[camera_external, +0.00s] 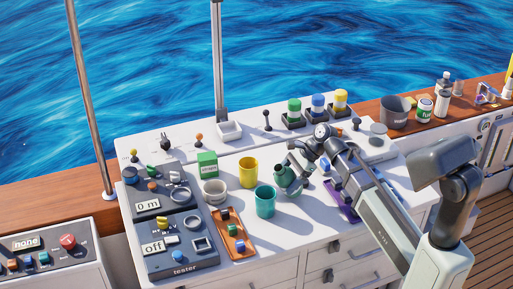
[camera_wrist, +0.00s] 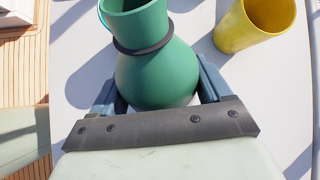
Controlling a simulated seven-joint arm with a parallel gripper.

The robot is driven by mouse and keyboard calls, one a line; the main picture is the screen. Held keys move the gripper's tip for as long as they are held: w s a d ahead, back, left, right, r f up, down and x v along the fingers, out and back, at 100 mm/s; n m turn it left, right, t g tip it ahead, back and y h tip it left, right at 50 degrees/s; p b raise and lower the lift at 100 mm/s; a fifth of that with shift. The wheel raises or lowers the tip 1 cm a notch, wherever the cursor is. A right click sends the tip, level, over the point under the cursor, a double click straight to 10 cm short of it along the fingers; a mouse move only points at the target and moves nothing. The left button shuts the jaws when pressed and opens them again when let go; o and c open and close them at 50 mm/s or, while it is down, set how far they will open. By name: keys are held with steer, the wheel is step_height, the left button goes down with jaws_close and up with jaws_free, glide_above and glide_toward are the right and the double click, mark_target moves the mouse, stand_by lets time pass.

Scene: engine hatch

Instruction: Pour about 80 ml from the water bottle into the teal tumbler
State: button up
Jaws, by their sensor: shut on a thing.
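My gripper (camera_wrist: 160,92) is shut on a green, round-bellied bottle (camera_wrist: 155,72) with a dark ring around its wide neck. One finger shows on each side of its belly in the wrist view. In the external view the bottle (camera_external: 287,179) is at my gripper, right of the teal tumbler (camera_external: 265,203). The teal tumbler stands upright on the white counter. Only a thin teal edge shows behind the bottle's neck in the wrist view. I cannot tell the bottle's exact tilt or see water.
A yellow cup (camera_external: 248,172) stands behind the teal tumbler; a white bowl (camera_external: 214,192) and green box (camera_external: 207,163) stand left of it. An orange tray (camera_external: 236,246) with small blocks and a dark tester panel (camera_external: 180,262) lie farther left. Counter (camera_external: 292,240) is clear in front.

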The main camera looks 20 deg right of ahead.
mark_target(285, 168)
steer(key=shift+s+a+r+t+h, duration=0.1)
steer(key=shift+a+r+t+h, duration=0.1)
steer(key=shift+r+h, duration=0.25)
steer(key=shift+a+r+t+h, duration=0.1)
steer(key=shift+a+r+h, duration=0.05)
steer(key=shift+r+h, duration=0.25)
steer(key=shift+d+r+h, duration=0.1)
steer(key=shift+r+h, duration=0.25)
steer(key=shift+h, duration=0.4)
steer(key=shift+d+f+n+t+h, duration=0.1)
steer(key=shift+f+n+t+h, duration=0.05)
steer(key=shift+n+t+h, duration=0.15)
steer(key=shift+d+f+h, duration=0.15)
steer(key=shift+f+h, duration=0.35)
steer(key=shift+f, duration=0.3)
steer(key=shift+w+d+r+t+h, duration=0.25)
steer(key=shift+t+h, duration=0.15)
steer(key=shift+h, duration=0.5)
steer(key=shift+d+f+n+t+h, duration=0.15)
steer(key=shift+n+t+h, duration=0.2)
steer(key=shift+h, duration=0.45)
steer(key=shift+s+a+r+t+h, duration=0.15)
steer(key=shift+a+r+t+h, duration=0.25)
steer(key=shift+r+h, duration=0.5)
steer(key=shift+h, duration=0.2)
steer(key=shift+a+r+t+h+p, duration=0.2)
steer(key=shift+r+t+h+p, duration=0.15)
steer(key=shift+r+h+p, duration=0.45)
